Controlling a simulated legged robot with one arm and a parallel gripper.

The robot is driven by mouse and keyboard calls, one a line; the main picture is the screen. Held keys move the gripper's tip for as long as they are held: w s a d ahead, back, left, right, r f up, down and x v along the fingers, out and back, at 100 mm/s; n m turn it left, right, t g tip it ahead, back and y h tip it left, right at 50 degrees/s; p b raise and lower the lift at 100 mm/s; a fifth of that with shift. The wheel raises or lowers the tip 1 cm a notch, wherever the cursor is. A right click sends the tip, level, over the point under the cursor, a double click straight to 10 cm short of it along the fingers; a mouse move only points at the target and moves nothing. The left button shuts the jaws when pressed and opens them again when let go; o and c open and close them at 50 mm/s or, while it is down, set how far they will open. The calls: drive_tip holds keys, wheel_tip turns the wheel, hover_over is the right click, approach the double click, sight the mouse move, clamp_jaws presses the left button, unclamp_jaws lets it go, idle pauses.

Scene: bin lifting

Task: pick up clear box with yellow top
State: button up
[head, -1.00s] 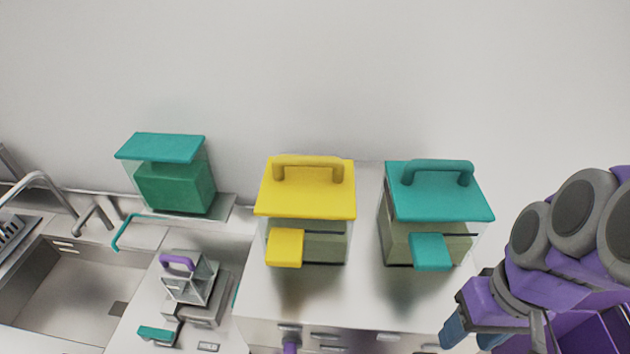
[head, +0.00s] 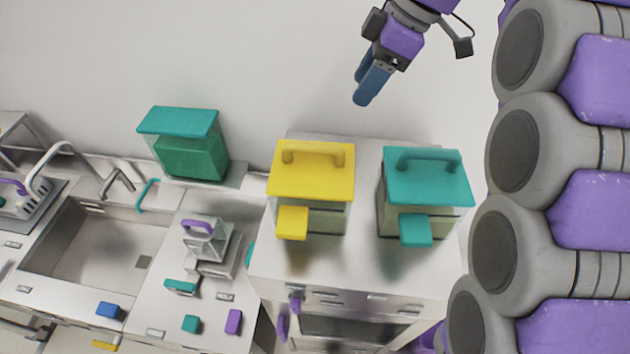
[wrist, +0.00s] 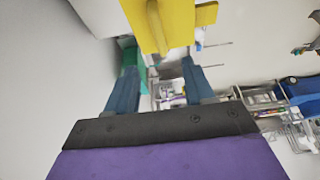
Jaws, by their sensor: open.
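The clear box with the yellow top (head: 312,170) stands upright on the metal counter in the head view. It has a yellow handle on its lid and a yellow block at its front. My gripper (head: 362,92) is raised above and behind the boxes, apart from them, with blue fingers. In the wrist view the yellow top (wrist: 160,22) shows at the upper middle, beyond the fingers. The two blue fingers (wrist: 160,90) are spread apart with nothing held between them.
A clear box with a teal top (head: 425,175) stands just right of the yellow-topped one. Another teal-topped box (head: 180,122) stands at the back left. A sink (head: 85,250) and a small clear appliance with a purple handle (head: 203,240) are to the left.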

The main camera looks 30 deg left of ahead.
drive_tip(key=b, duration=0.6)
approach(316, 144)
drive_tip(key=x, duration=0.4)
drive_tip(key=shift+s+a+f, duration=0.1)
drive_tip(key=shift+a, duration=0.4)
drive_tip(key=shift+f, duration=0.15)
drive_tip(key=shift+d+f, duration=0.15)
drive_tip(key=shift+d, duration=0.15)
drive_tip(key=shift+s+f, duration=0.1)
drive_tip(key=shift+f, duration=0.45)
drive_tip(key=x, duration=0.2)
drive_tip(key=p+x, duration=0.1)
drive_tip(key=x, duration=0.1)
drive_tip(key=shift+a+r, duration=0.1)
drive_tip(key=shift+a, duration=0.4)
drive_tip(key=shift+d, duration=0.5)
drive_tip(key=c, duration=0.8)
drive_tip(key=shift+a, duration=0.1)
clamp_jaws()
